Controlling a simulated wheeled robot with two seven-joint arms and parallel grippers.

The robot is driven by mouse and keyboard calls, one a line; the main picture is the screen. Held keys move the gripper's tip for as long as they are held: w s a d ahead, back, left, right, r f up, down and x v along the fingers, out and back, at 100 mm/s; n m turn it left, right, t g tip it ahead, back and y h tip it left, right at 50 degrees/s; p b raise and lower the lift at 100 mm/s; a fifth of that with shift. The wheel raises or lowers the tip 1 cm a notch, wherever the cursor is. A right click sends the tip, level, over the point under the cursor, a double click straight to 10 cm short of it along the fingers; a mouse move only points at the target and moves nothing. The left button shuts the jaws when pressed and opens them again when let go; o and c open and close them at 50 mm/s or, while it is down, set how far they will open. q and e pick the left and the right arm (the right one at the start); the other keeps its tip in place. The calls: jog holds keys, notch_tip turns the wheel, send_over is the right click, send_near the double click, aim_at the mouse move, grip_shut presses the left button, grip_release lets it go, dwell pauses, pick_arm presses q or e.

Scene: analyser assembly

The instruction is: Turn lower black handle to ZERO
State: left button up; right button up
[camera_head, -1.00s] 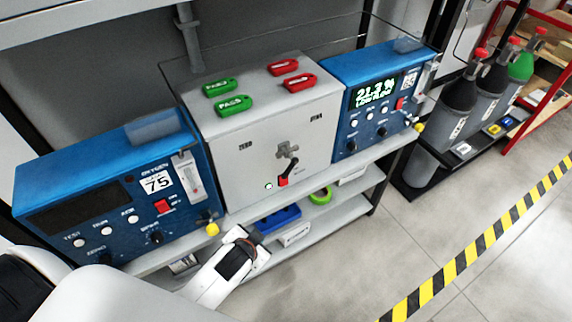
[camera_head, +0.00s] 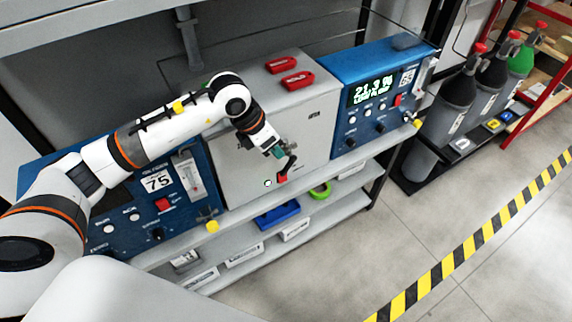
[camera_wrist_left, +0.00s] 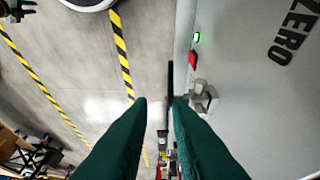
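The grey box (camera_head: 300,125) stands between two blue analysers. The lower black handle (camera_head: 291,164) is on its front, slanting down to the left beside a red part (camera_head: 283,178). My left gripper (camera_head: 278,152) is at the box front, just above this handle. In the left wrist view its green fingers (camera_wrist_left: 158,100) are apart. A thin black piece, apparently the handle seen edge-on, shows beyond the right fingertip (camera_wrist_left: 170,78). A grey metal fitting (camera_wrist_left: 203,98) is right of the fingers. The ZERO label (camera_wrist_left: 295,30) shows there; my arm hides it in the head view.
The left analyser (camera_head: 120,215) is partly behind my arm. The right analyser (camera_head: 375,70) has a lit display. Red tags (camera_head: 297,80) lie on the box top. Gas cylinders (camera_head: 455,100) stand at right. The floor in front (camera_head: 350,260) is clear.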

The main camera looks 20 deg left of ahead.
aim_at(286, 166)
pick_arm(q)
jog(key=shift+y, duration=0.3)
jog(key=p+x, duration=0.1)
jog(key=x, duration=0.2)
jog(key=p+x, duration=0.1)
jog(key=x, duration=0.3)
jog(key=a+p+x, duration=0.1)
jog(key=p+x, duration=0.1)
jog(key=x, duration=0.1)
jog(key=shift+w+f, duration=0.2)
jog(key=shift+f, duration=0.1)
jog(key=shift+w+d+f, duration=0.15)
jog(key=shift+f, duration=0.4)
grip_shut()
